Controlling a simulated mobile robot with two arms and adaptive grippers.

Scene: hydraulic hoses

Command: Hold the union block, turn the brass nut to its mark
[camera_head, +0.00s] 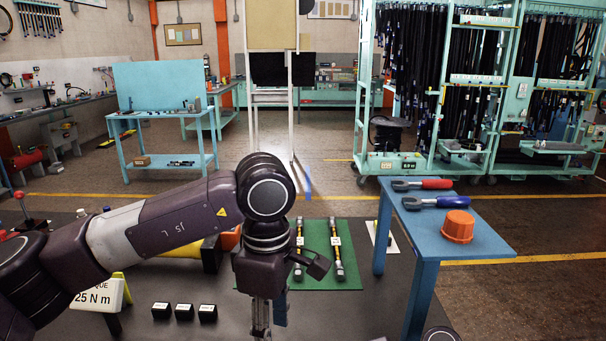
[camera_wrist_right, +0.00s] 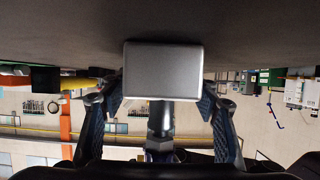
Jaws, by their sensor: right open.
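In the right wrist view, which shows the room upside down, a plain grey block (camera_wrist_right: 163,72) lies against the dark bench surface. A grey cylinder (camera_wrist_right: 160,118) and a hex-shaped fitting (camera_wrist_right: 158,148) extend from it toward the camera. No brass colour or mark can be made out on them. My right gripper (camera_wrist_right: 160,104) is open, one finger on each side of the block and fitting, with gaps visible. My left gripper (camera_head: 262,325) points down at the bottom of the head view. Its tips are cut off, and what it holds, if anything, is hidden.
Two hoses (camera_head: 336,250) lie on a green mat (camera_head: 318,278). Several small black blocks (camera_head: 184,312) and a "25 N m" sign (camera_head: 98,296) are at left. A blue side table (camera_head: 412,222) carries two wrenches (camera_head: 437,202) and an orange cap (camera_head: 457,227).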

